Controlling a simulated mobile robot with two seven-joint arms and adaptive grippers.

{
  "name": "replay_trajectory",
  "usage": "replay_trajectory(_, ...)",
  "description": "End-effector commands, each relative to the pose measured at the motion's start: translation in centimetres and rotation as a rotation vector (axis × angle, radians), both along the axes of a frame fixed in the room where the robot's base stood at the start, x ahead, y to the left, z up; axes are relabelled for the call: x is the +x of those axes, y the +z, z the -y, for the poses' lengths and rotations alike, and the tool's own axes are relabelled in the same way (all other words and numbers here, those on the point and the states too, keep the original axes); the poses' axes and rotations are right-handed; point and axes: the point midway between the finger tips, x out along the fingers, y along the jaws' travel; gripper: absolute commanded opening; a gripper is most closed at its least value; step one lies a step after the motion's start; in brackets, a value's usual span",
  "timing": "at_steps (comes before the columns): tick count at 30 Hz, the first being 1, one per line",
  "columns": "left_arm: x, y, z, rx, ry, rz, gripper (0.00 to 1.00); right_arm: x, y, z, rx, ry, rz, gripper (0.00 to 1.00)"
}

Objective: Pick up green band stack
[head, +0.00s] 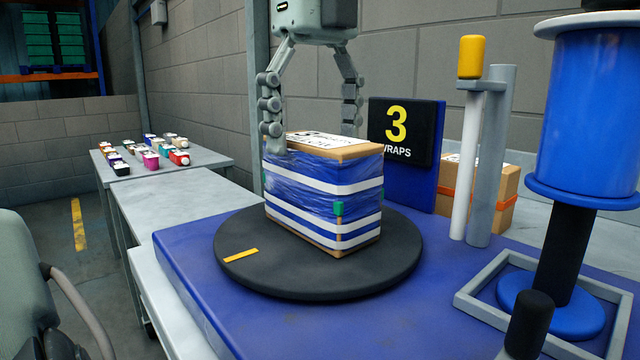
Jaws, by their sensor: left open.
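A boxed stack (322,222) stands upright on a black round turntable (240,283). It has a cardboard top with a printed label, blue stretch film and white bands around its sides, and a small green piece (337,209) at its front corner. My left gripper (312,138) comes down over it from above with its jaws open. One finger is at the near left top edge of the stack, and the other is behind the top. The far fingertip is hidden by the stack, so I cannot tell whether it touches. My right gripper is not in view.
A sign reading "3 WRAPS" (397,133) stands behind the turntable. A grey post with a yellow cap (472,57) and a blue film roll (590,110) stand right. Another carton (505,180) sits behind. A table (205,160) with small goods is at the left.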

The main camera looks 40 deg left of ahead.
Motion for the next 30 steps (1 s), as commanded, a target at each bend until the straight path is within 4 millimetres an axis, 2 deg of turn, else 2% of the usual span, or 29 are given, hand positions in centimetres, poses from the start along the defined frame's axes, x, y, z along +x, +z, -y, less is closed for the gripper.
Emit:
replay_trajectory(9, -0.4, -4.4, 0.6, -0.002, -0.002, 0.001, 0.81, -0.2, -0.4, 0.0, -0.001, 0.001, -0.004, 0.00)
replay_trajectory(13, -0.3, -5.1, 0.6, -0.001, -0.001, 0.004, 0.81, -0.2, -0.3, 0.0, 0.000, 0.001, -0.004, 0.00)
replay_trajectory(19, -0.3, -5.1, 0.5, -0.001, 0.000, 0.004, 0.81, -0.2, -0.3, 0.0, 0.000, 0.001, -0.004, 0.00)
replay_trajectory(30, -0.3, -5.1, 0.5, 0.000, 0.000, 0.004, 0.35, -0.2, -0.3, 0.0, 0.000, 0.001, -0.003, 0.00)
